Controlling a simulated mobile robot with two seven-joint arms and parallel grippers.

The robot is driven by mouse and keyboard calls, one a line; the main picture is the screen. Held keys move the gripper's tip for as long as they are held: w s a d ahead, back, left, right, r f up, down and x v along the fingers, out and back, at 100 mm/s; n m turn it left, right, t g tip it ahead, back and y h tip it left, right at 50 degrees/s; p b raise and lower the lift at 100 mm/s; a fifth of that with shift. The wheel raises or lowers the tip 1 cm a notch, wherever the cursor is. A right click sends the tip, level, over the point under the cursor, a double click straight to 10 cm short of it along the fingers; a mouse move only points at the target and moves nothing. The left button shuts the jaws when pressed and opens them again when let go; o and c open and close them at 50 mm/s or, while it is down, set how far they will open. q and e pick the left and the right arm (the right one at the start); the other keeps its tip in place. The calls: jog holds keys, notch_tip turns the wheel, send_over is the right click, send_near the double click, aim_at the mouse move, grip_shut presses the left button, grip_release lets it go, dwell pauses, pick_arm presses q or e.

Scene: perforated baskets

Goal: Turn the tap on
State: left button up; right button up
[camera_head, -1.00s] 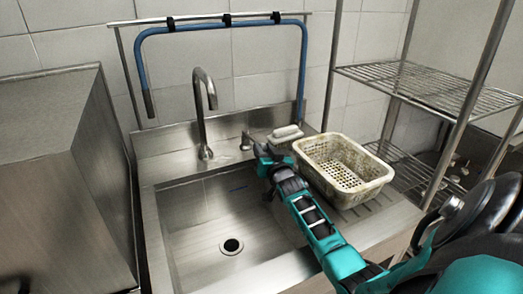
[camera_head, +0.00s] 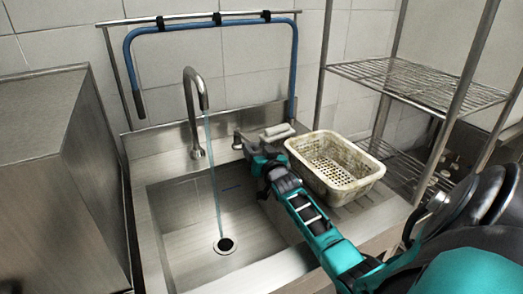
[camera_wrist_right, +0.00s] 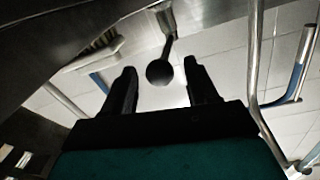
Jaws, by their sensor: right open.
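The metal tap (camera_head: 189,112) with a curved spout stands at the back of the steel sink. A thin stream of water (camera_head: 214,180) runs from its spout to the drain. The separate tap handle (camera_head: 238,142) is to the right of the spout and tilts left. My right gripper (camera_head: 249,147) is open beside the handle. In the right wrist view, the dark round end of the handle (camera_wrist_right: 158,73) appears between the two open fingers of my right gripper (camera_wrist_right: 160,72). I cannot tell whether they touch. My left gripper is out of view.
A white perforated basket (camera_head: 335,163) stands on the drainboard to the right of my right gripper. A pale brush-like object (camera_head: 277,132) lies behind the gripper. A blue hose (camera_head: 215,24) hangs on a rail behind. A wire shelf (camera_head: 420,82) stands at right. The sink basin (camera_head: 180,245) is clear.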

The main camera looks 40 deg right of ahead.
jog(key=p+v, duration=0.1)
jog(key=v, duration=1.1)
jog(key=shift+s, duration=0.35)
jog(key=shift+a, duration=0.1)
jog(key=shift+c, duration=0.2)
